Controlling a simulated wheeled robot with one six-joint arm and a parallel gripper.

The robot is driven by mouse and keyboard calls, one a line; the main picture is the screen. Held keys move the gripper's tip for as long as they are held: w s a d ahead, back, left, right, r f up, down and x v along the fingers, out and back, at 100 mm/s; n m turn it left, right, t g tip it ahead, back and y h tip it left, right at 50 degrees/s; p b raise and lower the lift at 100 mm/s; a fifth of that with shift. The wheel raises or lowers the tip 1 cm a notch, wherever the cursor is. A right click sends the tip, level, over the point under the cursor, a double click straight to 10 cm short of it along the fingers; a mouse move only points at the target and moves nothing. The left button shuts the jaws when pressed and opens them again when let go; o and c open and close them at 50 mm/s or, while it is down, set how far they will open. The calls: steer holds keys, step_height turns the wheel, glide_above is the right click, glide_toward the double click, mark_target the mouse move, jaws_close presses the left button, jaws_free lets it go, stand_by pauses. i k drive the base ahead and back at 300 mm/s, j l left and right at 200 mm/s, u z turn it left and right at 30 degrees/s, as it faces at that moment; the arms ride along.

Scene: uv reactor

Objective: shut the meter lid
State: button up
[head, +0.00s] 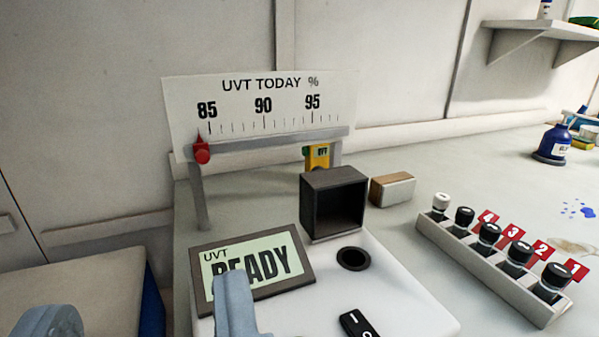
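The UVT meter (405,305) is a white box on the bench with a tilted screen (272,265) reading READY. A round dark well (353,258) opens in its top. A dark, hollow box-shaped lid (311,212) stands up behind the well, its open side facing me, so the well is uncovered. A grey-blue part of my gripper (235,308) shows at the bottom, in front of the screen and left of the well, apart from the lid. Most of my gripper is out of frame, so I cannot tell its opening.
A black marked piece (358,324) lies at the meter's front. A rack (480,262) of black-capped and white-capped vials with numbered red tags stands right. A small tan-and-white block (392,191) sits beside the lid. A UVT scale board (262,108) with a red pointer (201,151) stands behind.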

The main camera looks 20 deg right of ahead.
mark_target(332, 201)
steer(key=i+j, duration=0.1)
steer(key=j, duration=0.45)
steer(key=i+j, duration=0.1)
steer(key=j, duration=0.4)
steer(key=i+j, duration=0.25)
